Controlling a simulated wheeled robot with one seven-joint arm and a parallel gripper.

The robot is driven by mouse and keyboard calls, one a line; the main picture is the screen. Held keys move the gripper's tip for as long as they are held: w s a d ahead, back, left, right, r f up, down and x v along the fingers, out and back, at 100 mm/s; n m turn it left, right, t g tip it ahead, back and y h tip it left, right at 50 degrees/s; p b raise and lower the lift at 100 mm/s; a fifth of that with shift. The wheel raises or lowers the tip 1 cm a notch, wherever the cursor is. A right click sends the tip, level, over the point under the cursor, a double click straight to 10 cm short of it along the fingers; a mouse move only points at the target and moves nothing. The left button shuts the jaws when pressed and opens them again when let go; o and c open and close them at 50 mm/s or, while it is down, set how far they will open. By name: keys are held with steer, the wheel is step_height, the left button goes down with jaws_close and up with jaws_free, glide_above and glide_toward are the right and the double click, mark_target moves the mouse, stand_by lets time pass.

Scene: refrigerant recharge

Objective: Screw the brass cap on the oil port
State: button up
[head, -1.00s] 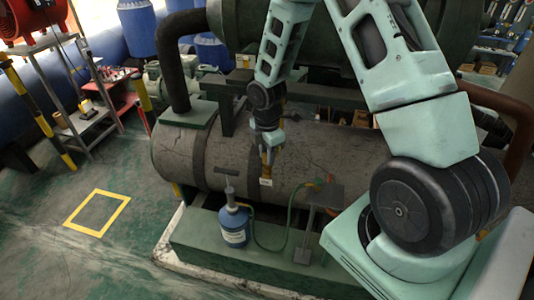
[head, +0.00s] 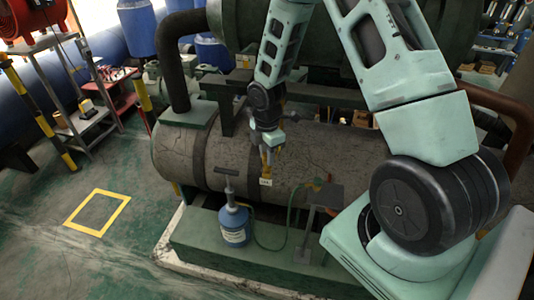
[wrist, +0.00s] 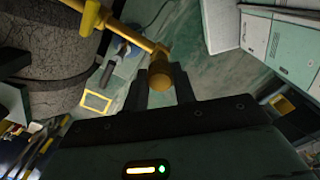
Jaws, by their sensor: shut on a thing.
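My gripper (head: 267,152) is beside the front of the big grey tank (head: 330,160) in the head view. In the wrist view my gripper (wrist: 161,88) has its two dark fingers shut on a round brass piece, which I take as the brass cap (wrist: 160,76). A yellow-brass pipe fitting (wrist: 128,33) runs from the upper left to just beyond the cap; it looks like the oil port. I cannot tell whether the cap is threaded on it or only against it. In the head view a small pale tag (head: 265,182) shows just under my gripper; the cap itself is too small to make out.
A blue pump bottle (head: 235,226) with a T-handle stands on the green base (head: 205,245) below the tank. A green hose (head: 262,243) runs from it toward a small grey stand (head: 303,250). A yellow floor square (head: 97,211) lies on free floor at left.

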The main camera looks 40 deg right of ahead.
steer(key=shift+f+b, duration=0.75)
steer(key=shift+f, duration=0.3)
stand_by(0.6)
steer(key=m, duration=0.3)
steer(key=shift+m, duration=0.3)
